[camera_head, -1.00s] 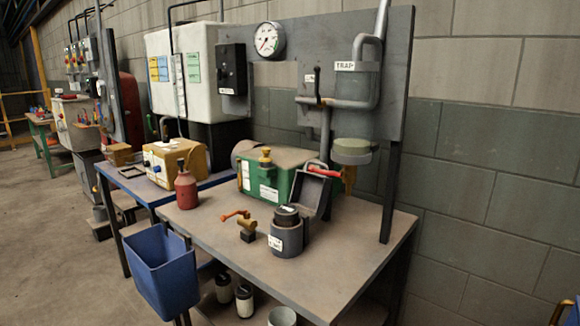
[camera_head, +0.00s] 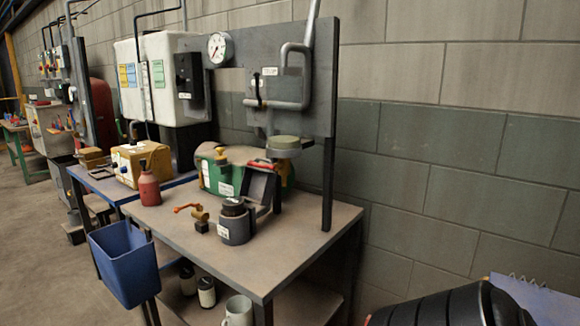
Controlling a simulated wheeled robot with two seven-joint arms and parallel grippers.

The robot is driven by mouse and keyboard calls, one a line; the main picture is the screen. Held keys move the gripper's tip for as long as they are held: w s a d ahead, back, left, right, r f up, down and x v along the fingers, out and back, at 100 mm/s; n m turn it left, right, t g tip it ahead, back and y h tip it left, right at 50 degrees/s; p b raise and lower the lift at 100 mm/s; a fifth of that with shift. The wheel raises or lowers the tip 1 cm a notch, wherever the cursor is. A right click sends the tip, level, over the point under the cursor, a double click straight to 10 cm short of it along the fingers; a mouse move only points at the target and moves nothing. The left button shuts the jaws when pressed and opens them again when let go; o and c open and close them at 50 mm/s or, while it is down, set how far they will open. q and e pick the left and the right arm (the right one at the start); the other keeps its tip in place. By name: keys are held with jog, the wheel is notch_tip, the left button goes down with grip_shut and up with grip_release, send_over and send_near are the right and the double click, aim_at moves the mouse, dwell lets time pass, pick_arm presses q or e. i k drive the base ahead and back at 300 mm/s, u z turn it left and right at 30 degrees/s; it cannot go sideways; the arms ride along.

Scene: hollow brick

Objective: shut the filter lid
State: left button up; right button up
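The filter is a dark grey round pot (camera_head: 234,226) with a white label, standing near the middle of the workbench. A black round part (camera_head: 233,206) shows in its open top. The filter lid (camera_head: 260,185), a grey square-framed panel, stands up open behind and to the right of the pot. The lid's hinge is not clear at this size. Neither of my grippers is in view.
An orange-handled brass valve (camera_head: 198,215) stands left of the pot, and a red bottle (camera_head: 149,189) farther left. A green machine (camera_head: 222,178) is behind. A blue bin (camera_head: 125,266) hangs at the front left. The bench top (camera_head: 290,255) right of the pot is clear.

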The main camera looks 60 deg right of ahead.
aim_at(257, 184)
jog(key=z, duration=1.95)
jog(key=i, duration=0.15)
jog(key=u, duration=1.1)
